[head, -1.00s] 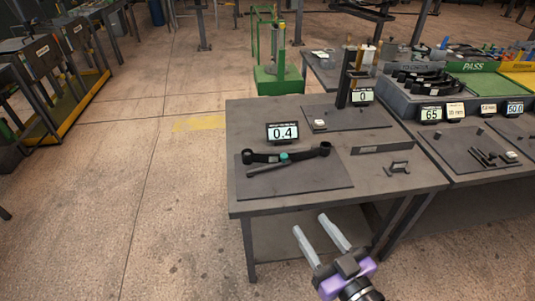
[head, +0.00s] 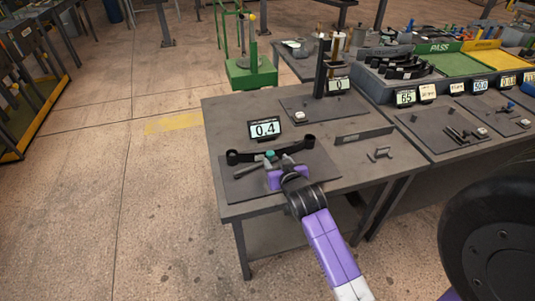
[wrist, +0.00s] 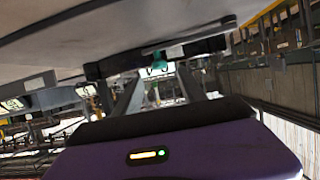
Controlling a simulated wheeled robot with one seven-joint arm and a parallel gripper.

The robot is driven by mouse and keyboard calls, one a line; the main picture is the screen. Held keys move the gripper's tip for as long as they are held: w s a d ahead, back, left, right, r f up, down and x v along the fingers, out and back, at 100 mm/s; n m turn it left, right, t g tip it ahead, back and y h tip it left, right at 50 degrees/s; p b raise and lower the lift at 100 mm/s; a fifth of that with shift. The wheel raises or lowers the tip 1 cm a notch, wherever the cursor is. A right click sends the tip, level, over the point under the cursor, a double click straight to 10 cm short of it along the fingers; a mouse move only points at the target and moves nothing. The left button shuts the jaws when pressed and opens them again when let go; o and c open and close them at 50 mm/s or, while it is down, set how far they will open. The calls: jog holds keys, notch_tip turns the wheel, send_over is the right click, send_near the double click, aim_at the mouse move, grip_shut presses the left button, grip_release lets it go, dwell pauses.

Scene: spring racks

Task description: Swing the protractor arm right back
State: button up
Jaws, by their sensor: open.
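The protractor arm is a thin grey bar (head: 247,170) with a teal hub (head: 270,154). It lies beside a black bar with round ends (head: 297,147) on a dark plate at the near left of the table. In the wrist view the grey arm (wrist: 185,43) and the teal hub (wrist: 160,66) show just beyond my fingertips. My gripper (head: 272,167) is over the plate at the near side of the hub and hides part of the arm. In the wrist view its fingers (wrist: 158,80) are apart with nothing held between them. I cannot tell whether they touch the arm.
A display reading 0.4 (head: 264,129) stands behind the black bar. A dark post (head: 321,70), a display reading 0 (head: 338,85), a long flat block (head: 363,135) and a small bracket (head: 379,154) are on the same table. A fuller rack bench (head: 430,147) adjoins at right.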

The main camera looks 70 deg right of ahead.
aim_at(270, 153)
jog(key=shift+p+x, duration=0.4)
jog(key=shift+x, duration=2.8)
jog(key=shift+r, duration=0.1)
grip_shut()
